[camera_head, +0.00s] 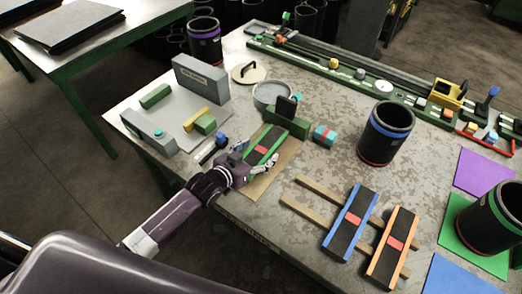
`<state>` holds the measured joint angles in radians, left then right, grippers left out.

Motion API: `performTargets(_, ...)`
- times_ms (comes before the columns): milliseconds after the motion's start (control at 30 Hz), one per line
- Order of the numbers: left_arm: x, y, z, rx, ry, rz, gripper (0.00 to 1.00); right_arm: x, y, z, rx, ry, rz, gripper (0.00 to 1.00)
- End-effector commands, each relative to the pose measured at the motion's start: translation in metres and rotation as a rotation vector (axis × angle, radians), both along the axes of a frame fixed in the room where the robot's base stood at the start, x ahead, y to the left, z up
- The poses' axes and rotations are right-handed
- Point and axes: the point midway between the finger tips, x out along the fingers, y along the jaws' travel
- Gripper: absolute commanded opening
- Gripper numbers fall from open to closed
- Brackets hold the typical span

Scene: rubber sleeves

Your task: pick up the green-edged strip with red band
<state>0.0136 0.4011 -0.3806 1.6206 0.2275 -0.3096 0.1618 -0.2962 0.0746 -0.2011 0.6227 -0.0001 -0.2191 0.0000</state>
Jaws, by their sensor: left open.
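The green-edged strip (268,140) is dark with a red band across its middle. It lies on a brown board near the front edge of the worktable. My left gripper (256,157) comes in from the left and is open at the near end of the strip. Its fingers show on either side of the strip, and the near end is partly hidden. I cannot tell whether the fingers touch it. My right gripper is not in view.
A blue-edged strip (350,222) and an orange-edged strip (392,246) lie across wooden slats at right. A dark cylinder (386,134) stands behind them. A grey fixture (200,80) stands left of the gripper.

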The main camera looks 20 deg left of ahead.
Motion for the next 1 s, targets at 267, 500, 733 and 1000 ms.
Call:
performTargets(267, 0.0, 0.0, 0.0, 0.0, 0.0, 0.0, 0.5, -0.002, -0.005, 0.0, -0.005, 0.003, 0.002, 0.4)
performTargets(500, 0.0, 0.0, 0.0, 0.0, -0.001, 0.0, 0.25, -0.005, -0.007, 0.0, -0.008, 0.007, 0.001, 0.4)
performTargets(733, 0.0, 0.0, 0.001, 0.0, -0.001, 0.0, 0.25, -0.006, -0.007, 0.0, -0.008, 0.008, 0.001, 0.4)
performTargets(1000, 0.0, 0.0, 0.019, -0.001, -0.003, -0.001, 0.25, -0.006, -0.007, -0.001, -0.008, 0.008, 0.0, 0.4)
